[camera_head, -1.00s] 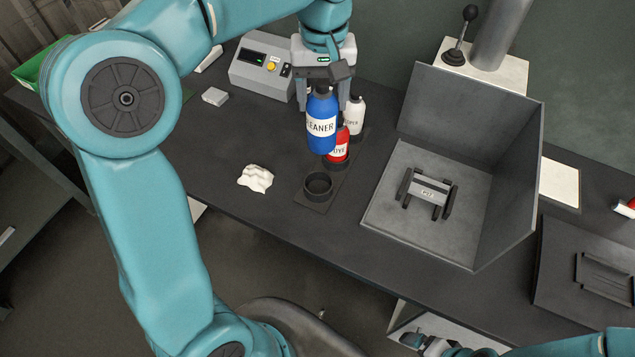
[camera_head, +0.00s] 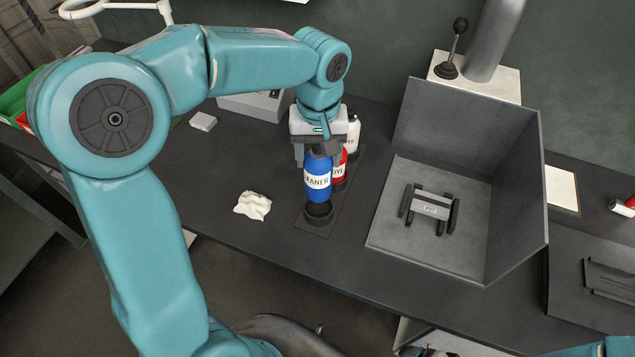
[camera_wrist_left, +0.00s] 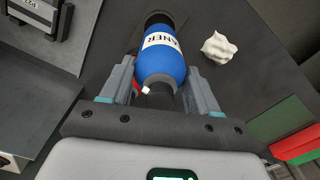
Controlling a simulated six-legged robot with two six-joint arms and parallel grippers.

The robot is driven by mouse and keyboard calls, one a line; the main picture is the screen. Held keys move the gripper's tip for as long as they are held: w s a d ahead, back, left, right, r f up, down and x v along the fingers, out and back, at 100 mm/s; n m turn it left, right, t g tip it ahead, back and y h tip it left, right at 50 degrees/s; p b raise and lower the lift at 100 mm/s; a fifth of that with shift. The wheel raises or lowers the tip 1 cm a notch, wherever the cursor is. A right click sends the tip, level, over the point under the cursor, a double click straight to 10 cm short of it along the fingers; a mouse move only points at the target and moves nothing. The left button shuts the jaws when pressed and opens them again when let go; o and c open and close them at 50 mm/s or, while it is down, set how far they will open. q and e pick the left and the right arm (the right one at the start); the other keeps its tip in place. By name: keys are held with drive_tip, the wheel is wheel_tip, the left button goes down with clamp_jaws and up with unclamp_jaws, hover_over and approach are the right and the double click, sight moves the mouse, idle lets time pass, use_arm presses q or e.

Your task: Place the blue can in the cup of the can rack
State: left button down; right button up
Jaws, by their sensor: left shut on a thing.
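The blue can (camera_head: 317,182), with a white label, hangs upright in my left gripper (camera_head: 318,155), which is shut on its top. The can's lower end is at the black cup (camera_head: 317,212) at the near end of the can rack (camera_head: 311,229). I cannot tell how far the can's bottom sits inside the cup. In the left wrist view the blue can (camera_wrist_left: 162,60) lies between the fingers, its lower end over the dark cup (camera_wrist_left: 159,19). My right gripper is not clearly in view.
A red can (camera_head: 340,170) and a white can (camera_head: 353,130) stand behind it on the rack. A crumpled white cloth (camera_head: 253,206) lies to the left. A grey open box (camera_head: 440,245) with a small fixture (camera_head: 430,208) stands to the right.

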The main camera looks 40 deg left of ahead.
sight(319, 183)
use_arm(q)
wheel_tip(319, 183, down, 9)
drive_tip(key=shift+d, duration=0.1)
idle(0.3)
drive_tip(key=shift+c, duration=1.3)
unclamp_jaws()
drive_tip(key=shift+f, duration=0.15)
wheel_tip(319, 183, up, 12)
drive_tip(key=shift+r, duration=0.25)
